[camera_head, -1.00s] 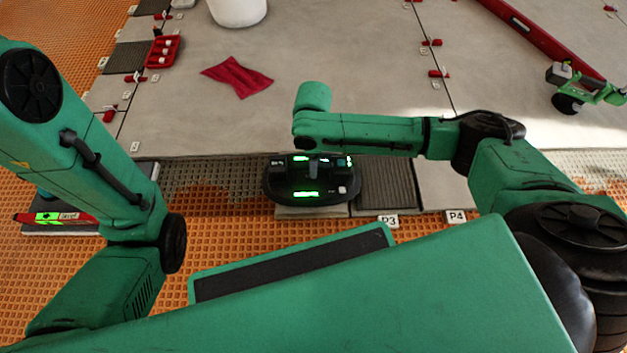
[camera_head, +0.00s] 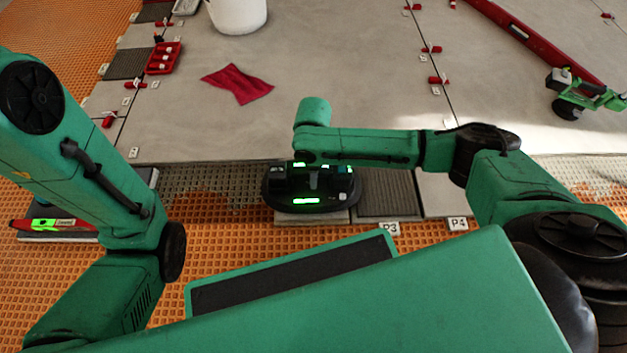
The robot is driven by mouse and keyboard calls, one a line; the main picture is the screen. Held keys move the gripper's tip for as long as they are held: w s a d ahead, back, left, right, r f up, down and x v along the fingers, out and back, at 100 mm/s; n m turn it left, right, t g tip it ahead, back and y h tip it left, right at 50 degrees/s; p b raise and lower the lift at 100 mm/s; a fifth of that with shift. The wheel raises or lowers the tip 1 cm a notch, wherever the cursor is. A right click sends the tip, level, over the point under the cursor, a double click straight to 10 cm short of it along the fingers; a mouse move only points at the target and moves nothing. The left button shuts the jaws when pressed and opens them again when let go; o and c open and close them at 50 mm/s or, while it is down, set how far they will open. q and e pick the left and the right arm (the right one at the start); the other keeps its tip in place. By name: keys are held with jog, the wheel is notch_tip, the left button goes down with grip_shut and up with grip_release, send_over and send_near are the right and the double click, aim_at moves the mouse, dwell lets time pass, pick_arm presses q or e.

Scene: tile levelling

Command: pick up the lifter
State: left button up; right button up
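The lifter (camera_head: 325,204) is a dark oval device with lit green displays. It sits on a small grey tile piece near the middle of the head view, just in front of the large slab's edge. My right arm reaches in from the right, and its wrist end (camera_head: 312,113) is over the far side of the lifter. The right gripper's fingers cannot be made out against the dark lifter, so I cannot tell whether they touch it. My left arm (camera_head: 95,190) stands at the left, and its gripper is out of view.
Large grey slabs (camera_head: 350,60) fill the back, with a red cloth (camera_head: 237,84), a white bucket (camera_head: 238,14) and a red tray (camera_head: 163,58). A long red bar (camera_head: 530,40) lies at upper right.

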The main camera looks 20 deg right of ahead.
jog(key=shift+c, duration=0.3)
grip_shut()
jog(key=shift+w, duration=0.1)
